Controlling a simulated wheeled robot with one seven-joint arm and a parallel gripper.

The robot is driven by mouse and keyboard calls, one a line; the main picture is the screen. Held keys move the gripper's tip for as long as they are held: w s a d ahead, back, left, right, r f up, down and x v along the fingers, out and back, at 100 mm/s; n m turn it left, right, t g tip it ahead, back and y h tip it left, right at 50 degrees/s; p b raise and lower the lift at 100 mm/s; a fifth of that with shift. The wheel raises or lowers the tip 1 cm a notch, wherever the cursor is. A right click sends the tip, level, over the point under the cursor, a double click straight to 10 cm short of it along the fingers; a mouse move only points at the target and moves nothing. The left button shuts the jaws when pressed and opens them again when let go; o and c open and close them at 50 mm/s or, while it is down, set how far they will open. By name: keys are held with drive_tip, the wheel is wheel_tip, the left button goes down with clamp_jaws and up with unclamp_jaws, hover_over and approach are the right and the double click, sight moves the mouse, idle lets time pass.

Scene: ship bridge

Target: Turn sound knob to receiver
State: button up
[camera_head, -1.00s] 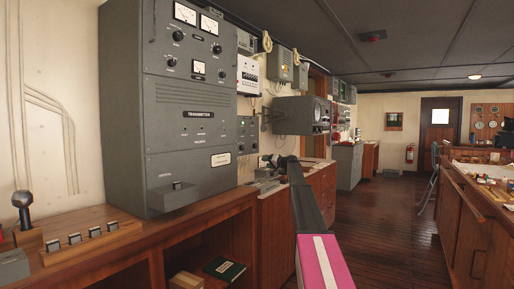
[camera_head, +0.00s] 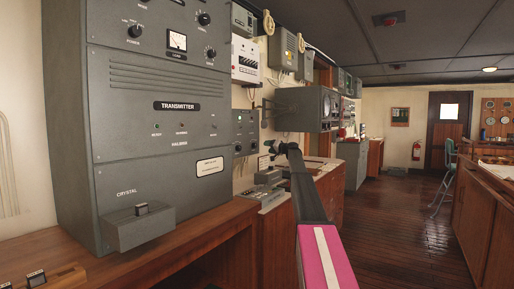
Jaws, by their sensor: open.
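No knob labelled sound or receiver can be read from here, so I cannot tell which one it is. A tall grey transmitter cabinet (camera_head: 165,130) fills the left, with several black knobs at its top. A small grey panel (camera_head: 245,133) with knobs and lights is on the wall just right of it. A grey box (camera_head: 306,109) on a wall bracket stands farther back. My arm reaches forward from the bottom. My gripper (camera_head: 270,146) is small and dark at its far end, open, with nothing visible in it. It appears apart from the panels.
A wooden desk (camera_head: 190,235) runs under the cabinet, and a grey crystal box (camera_head: 140,227) juts from the cabinet front. Desk equipment (camera_head: 264,187) lies below my gripper. A wooden counter (camera_head: 487,215) stands at right. The floor (camera_head: 400,215) between is clear.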

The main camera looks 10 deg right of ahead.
sight(256, 146)
drive_tip(key=x, duration=1)
drive_tip(key=shift+a, duration=0.15)
drive_tip(key=c, duration=0.9)
